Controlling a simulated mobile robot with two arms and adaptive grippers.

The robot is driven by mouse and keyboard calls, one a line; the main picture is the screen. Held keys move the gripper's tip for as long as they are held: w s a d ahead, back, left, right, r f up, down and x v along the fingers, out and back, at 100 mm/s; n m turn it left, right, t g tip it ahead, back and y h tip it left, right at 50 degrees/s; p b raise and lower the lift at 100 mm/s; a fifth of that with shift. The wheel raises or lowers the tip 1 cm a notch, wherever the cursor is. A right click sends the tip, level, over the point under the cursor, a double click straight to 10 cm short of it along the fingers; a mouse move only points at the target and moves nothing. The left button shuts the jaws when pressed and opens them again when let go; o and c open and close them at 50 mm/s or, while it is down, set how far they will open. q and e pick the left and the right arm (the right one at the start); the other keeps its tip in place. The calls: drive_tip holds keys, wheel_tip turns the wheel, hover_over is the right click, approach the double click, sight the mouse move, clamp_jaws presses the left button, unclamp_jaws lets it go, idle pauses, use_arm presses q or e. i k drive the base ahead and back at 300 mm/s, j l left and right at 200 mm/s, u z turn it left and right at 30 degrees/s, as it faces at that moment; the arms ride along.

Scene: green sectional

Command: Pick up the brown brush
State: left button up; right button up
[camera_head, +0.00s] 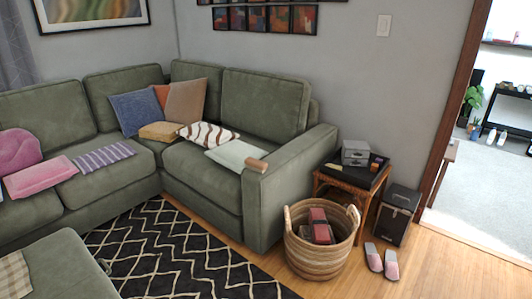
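A small light-brown rounded object (256,165) lies at the front right edge of the green sectional's (205,185) seat, beside a pale green folded cloth (234,154). It may be the brown brush, but it is too small to tell. A small orange-brown item (375,166) also lies on the dark top of the side table (350,176); I cannot tell what it is. Neither of my grippers is in view.
A woven basket (318,262) holding red and dark items stands on the wood floor before the side table. A black box (397,214) and pink slippers (382,261) are to its right. A black patterned rug (165,255) lies before the sofa. A doorway opens at far right.

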sight(252, 164)
drive_tip(key=i, duration=1.5)
drive_tip(key=l+z, duration=0.05)
drive_tip(key=l, duration=0.05)
